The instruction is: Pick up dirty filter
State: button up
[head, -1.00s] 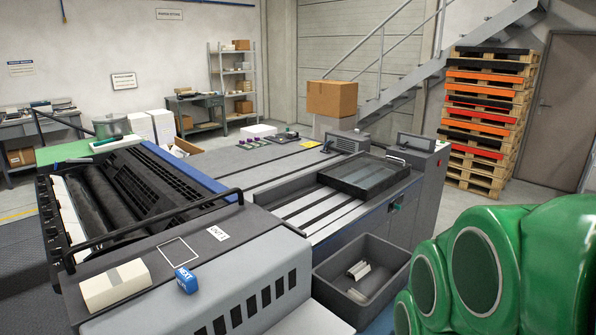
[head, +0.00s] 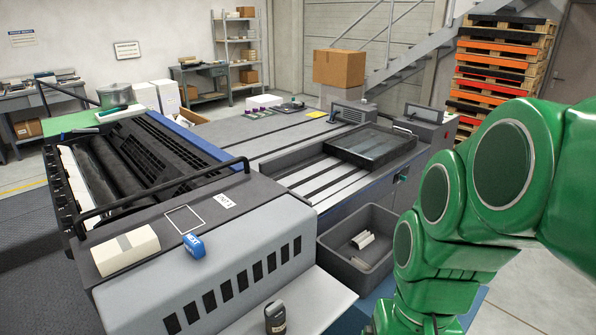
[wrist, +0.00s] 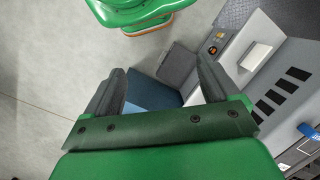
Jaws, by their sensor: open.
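No object in view is clearly marked as the dirty filter. A small dark cylinder with a pale band (head: 276,317) stands upright on the light lower shelf at the bottom of the head view. Pale, ribbed-looking pieces (head: 362,240) lie in the dark grey bin (head: 330,262); I cannot tell what they are. My gripper (wrist: 165,85) shows in the wrist view, fingers wide apart and nothing between them. It hangs over the floor and a blue surface (wrist: 153,97), apart from the machine. In the head view my green arm is at the right and the fingers are hidden.
The grey press carries a cream block with a grey stripe (head: 125,250), a blue block (head: 194,245) and an empty white-outlined square (head: 184,220). A black handrail (head: 165,200) rises over the press. A dark tray (head: 370,147) sits farther back.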

jog(key=w+a+m+y, duration=0.3)
jog(key=w+a+y, duration=0.15)
jog(key=a, duration=0.25)
jog(key=m+t+y, duration=0.5)
jog(key=m+y, duration=0.4)
jog(key=m, duration=0.8)
send_over(284, 318)
jog(key=d, duration=0.3)
jog(key=shift+n, duration=0.3)
notch_tip(284, 318, down, 28)
jog(key=shift+s+d+r, duration=0.1)
jog(key=shift+r, duration=0.15)
jog(key=shift+x, duration=3.95)
jog(key=shift+d+f, duration=0.1)
jog(key=shift+c, duration=0.3)
jog(key=c, duration=1.1)
